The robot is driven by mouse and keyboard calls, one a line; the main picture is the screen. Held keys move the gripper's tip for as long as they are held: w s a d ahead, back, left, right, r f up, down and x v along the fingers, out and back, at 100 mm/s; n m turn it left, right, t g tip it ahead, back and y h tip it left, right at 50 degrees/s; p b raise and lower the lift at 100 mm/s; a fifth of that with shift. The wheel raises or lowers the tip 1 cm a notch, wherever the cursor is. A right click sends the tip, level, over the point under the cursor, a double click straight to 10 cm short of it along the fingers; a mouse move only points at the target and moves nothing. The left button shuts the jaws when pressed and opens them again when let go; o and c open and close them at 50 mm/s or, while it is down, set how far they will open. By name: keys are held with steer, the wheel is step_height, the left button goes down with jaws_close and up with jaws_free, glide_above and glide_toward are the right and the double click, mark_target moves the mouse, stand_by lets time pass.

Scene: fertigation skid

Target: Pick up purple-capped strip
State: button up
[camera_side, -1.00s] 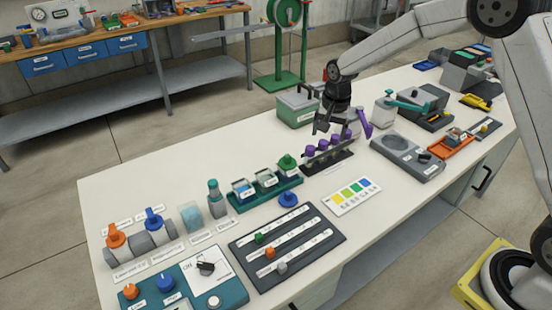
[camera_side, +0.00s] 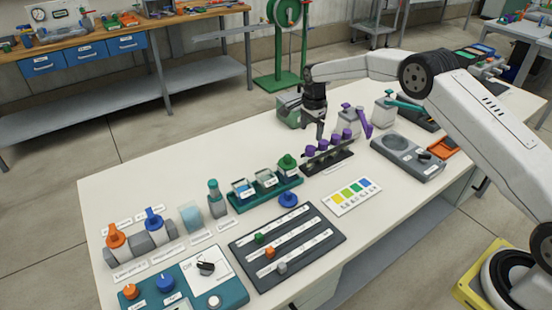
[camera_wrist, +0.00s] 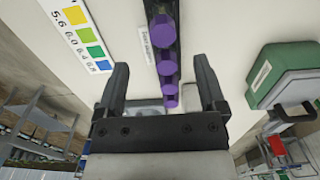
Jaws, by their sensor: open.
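The purple-capped strip (camera_side: 329,159) is a dark rack with a row of several purple caps, lying on the white table. In the wrist view, its caps (camera_wrist: 168,68) run in a line up the picture between my two fingers. My gripper (camera_side: 318,134) is just behind the strip in the side view, pointing down. In the wrist view my gripper (camera_wrist: 162,68) has its fingers well apart, with nothing held between them. I cannot tell the exact gap between fingertips and caps.
A green-lidded box (camera_side: 288,110) stands behind my gripper; it also shows at right in the wrist view (camera_wrist: 287,72). A dispenser with a purple lever (camera_side: 350,122) stands close to the strip's right. A colour chart (camera_side: 352,196) lies in front. A green bottle rack (camera_side: 265,195) is at left.

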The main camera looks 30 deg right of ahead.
mark_target(311, 148)
steer(key=shift+w+d+f, duration=0.1)
steer(key=shift+d+f, duration=0.05)
steer(key=shift+f, duration=1.8)
steer(key=shift+w+d+f, duration=0.1)
steer(key=shift+d+f, duration=0.05)
steer(key=shift+f, duration=1.8)
jaws_close()
steer(key=shift+r, duration=5)
steer(key=shift+r, duration=0.1)
